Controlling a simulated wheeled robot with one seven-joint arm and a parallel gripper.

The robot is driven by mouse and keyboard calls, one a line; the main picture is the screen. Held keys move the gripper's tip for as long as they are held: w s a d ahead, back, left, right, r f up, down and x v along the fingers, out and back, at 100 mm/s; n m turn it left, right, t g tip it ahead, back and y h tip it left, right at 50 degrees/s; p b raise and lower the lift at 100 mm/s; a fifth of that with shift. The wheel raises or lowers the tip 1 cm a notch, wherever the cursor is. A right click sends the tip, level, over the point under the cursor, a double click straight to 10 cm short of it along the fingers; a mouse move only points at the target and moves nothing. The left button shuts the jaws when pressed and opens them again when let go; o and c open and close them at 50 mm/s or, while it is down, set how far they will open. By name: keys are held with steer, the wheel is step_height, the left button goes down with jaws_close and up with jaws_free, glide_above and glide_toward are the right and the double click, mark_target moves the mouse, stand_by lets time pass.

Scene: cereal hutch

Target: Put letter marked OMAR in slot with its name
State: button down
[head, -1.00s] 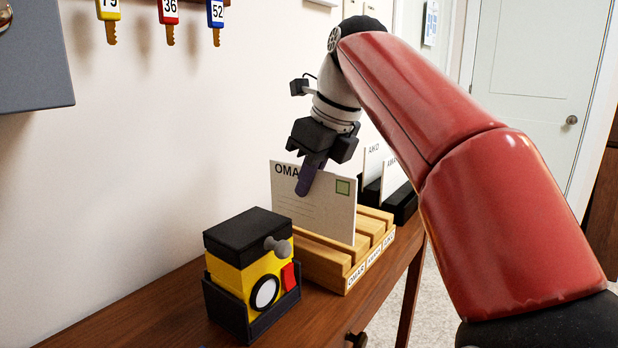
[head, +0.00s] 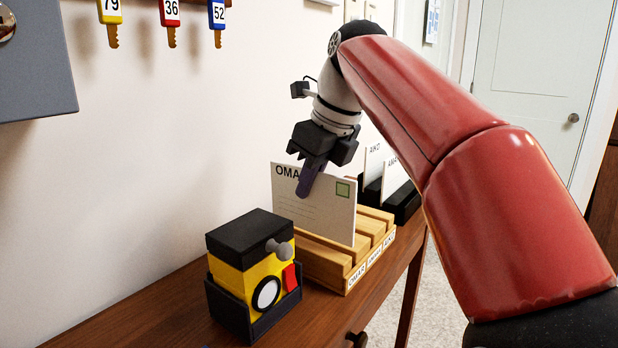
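The white letter marked OMAR (head: 315,212) stands upright at the wooden slot rack (head: 322,270), over its nearest slot. The rack's front has several name labels; the nearest reads OMAR (head: 356,277). My gripper (head: 310,180) is at the letter's top edge, with a dark finger in front of the paper, and appears shut on it. The finger behind the letter is hidden. The letter's lower edge is close to or in the slot; I cannot tell how deep it sits.
Behind the rack, a black holder (head: 405,204) holds other letters, one marked AIKO (head: 373,165). A yellow and black box (head: 254,275) stands nearer on the wooden table (head: 190,310). Keys (head: 171,20) hang on the wall; a grey box (head: 35,65) is at upper left.

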steer(key=shift+f+b, duration=0.95)
steer(key=shift+f, duration=1.1)
stand_by(1.1)
steer(key=c, duration=1.1)
jaws_free()
steer(key=shift+r, duration=0.15)
step_height(320, 180, up, 3)
steer(key=p, duration=0.3)
steer(key=shift+r, duration=0.9)
steer(key=shift+s, duration=0.1)
